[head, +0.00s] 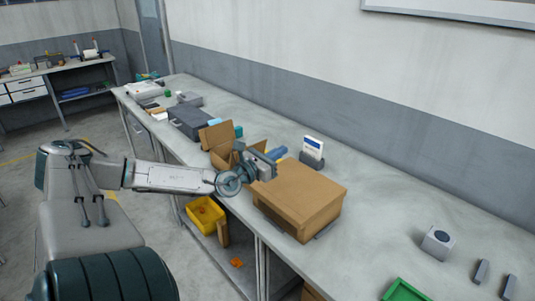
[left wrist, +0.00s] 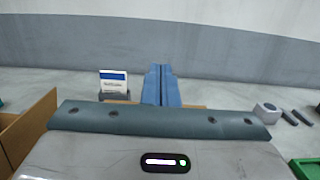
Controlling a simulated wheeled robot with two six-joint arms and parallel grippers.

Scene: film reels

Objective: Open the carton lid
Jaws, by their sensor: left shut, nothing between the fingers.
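A large brown carton (head: 300,200) stands on the long grey bench, with its lid (head: 306,188) lying flat and closed on top. In the left wrist view only thin strips of brown show beside the fingers. My left gripper (head: 277,153) is above the carton's far left part, its blue fingers pointing towards the wall. The fingers (left wrist: 161,85) are pressed together in the left wrist view, with nothing between them. I cannot tell whether they touch the lid. My right gripper is in neither view.
A smaller carton with raised flaps (head: 216,134) stands open just behind my left gripper. A white and blue card (head: 312,148) stands in a holder near the wall. A grey block (head: 437,242) and a green tray (head: 405,291) lie to the right. A yellow bin (head: 205,212) is below the bench top.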

